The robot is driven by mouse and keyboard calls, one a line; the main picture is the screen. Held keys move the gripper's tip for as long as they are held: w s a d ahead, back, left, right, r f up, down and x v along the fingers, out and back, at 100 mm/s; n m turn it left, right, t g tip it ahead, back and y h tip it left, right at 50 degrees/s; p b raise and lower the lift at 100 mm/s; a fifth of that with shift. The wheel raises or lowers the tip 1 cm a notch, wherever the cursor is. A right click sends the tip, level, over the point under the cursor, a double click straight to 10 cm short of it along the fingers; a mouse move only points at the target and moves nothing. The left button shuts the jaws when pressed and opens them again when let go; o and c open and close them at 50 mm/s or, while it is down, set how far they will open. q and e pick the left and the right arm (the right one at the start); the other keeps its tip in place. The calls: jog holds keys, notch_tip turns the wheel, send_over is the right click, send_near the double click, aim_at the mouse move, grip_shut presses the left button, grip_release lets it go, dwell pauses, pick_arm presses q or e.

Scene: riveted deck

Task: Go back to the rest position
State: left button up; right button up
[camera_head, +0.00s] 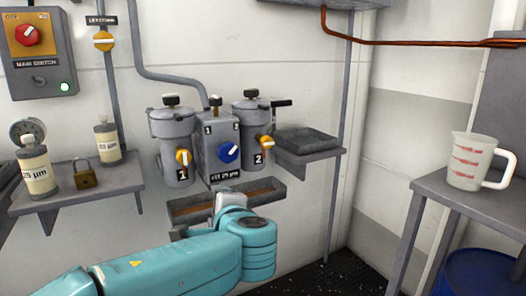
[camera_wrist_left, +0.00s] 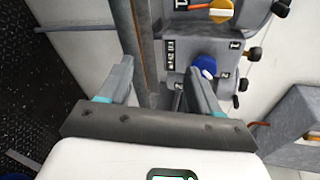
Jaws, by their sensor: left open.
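My left arm reaches in from the lower left in the head view, its teal wrist in front of the drip tray (camera_head: 270,190) below the filter unit. In the left wrist view my left gripper (camera_wrist_left: 158,88) is open, its two fingers apart with nothing held between them. Beyond the fingers are the tray's edge and the grey selector box (camera_wrist_left: 185,50) with its blue knob (camera_wrist_left: 205,66). The fingers are hard to make out in the head view. My right gripper is in neither view.
Two filter housings (camera_head: 173,140) flank the selector box (camera_head: 218,150) on the wall. A left shelf (camera_head: 120,190) holds two bottles and a padlock (camera_head: 84,174). A small shelf (camera_head: 306,142) is to the right. A measuring jug (camera_head: 470,160) stands on a right-hand table (camera_head: 460,196).

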pick_arm(q)
jog(key=s+d+f+n+g+h+p, duration=0.1)
jog(key=s+f+g+h+p, duration=0.25)
jog(key=f+p, duration=0.4)
jog(key=s+d+f+g+h+p, duration=0.15)
jog(key=s+f+g+p, duration=0.3)
jog(key=f, duration=0.65)
jog(key=s+f+n+g+h+p, duration=0.1)
jog(key=s+n+g+h+p, duration=0.3)
jog(key=s+n+p, duration=1.2)
jog(key=s+h+p, duration=0.1)
jog(key=s+h, duration=0.1)
jog(key=s, duration=0.4)
jog(key=shift+a+f+g, duration=0.25)
jog(key=shift+f+g, duration=0.05)
jog(key=shift+f, duration=0.1)
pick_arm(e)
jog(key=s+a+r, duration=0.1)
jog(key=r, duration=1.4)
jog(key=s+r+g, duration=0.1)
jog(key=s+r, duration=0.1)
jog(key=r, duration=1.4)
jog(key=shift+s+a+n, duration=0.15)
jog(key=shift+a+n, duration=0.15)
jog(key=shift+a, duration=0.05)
